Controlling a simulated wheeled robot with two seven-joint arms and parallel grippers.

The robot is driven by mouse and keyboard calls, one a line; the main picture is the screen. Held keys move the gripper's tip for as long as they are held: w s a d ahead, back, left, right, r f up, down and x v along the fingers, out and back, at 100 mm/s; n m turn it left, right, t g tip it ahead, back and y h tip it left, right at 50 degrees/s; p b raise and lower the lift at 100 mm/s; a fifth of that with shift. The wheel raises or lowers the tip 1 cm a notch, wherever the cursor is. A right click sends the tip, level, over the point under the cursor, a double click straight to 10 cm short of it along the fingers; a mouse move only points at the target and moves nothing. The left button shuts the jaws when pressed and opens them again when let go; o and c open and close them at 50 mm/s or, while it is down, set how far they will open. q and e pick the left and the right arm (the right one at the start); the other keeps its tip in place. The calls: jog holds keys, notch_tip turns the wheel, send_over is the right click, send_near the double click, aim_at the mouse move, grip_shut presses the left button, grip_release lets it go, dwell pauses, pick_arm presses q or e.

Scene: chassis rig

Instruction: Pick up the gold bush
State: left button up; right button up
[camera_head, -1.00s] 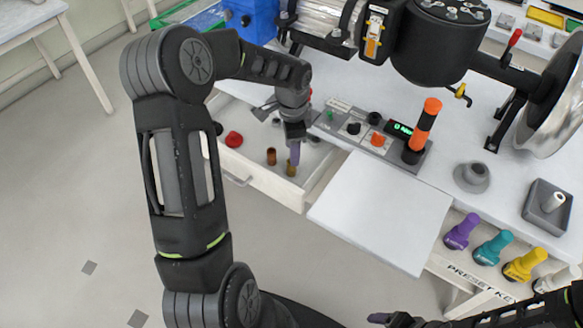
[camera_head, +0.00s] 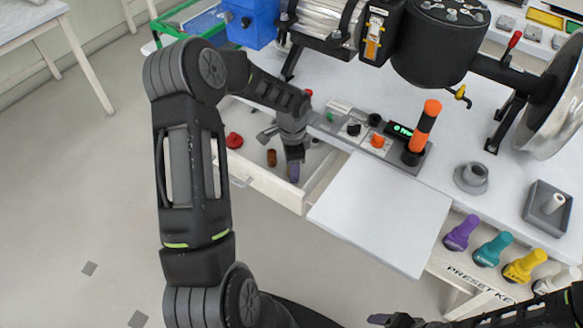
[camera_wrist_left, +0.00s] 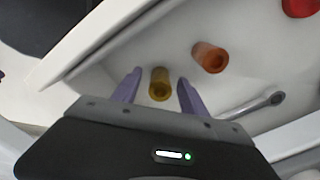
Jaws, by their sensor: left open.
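The gold bush (camera_wrist_left: 160,84) is a small gold-brown cylinder in the open drawer (camera_head: 255,180). In the left wrist view it stands between the two purple fingers of my left gripper (camera_wrist_left: 160,92), with a gap on each side. My left gripper (camera_head: 293,170) is open and reaches down into the drawer; in the head view it hides the gold bush. A copper-brown bush (camera_wrist_left: 210,57) is just right of the gold one in the wrist view and also shows in the head view (camera_head: 271,158). My right gripper (camera_head: 380,319) is at the bottom edge, its fingers unclear.
A red knob-like part (camera_head: 234,140) lies in the drawer's left, and a silver wrench-like part (camera_wrist_left: 262,103) lies near the copper-brown bush. A pale board (camera_head: 380,210) is right of the drawer. A control box with an orange-black post (camera_head: 423,128) stands behind.

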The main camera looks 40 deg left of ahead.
pick_arm(q)
jog(key=shift+f, duration=0.2)
jog(key=shift+c, duration=0.2)
grip_shut()
dwell(0.6)
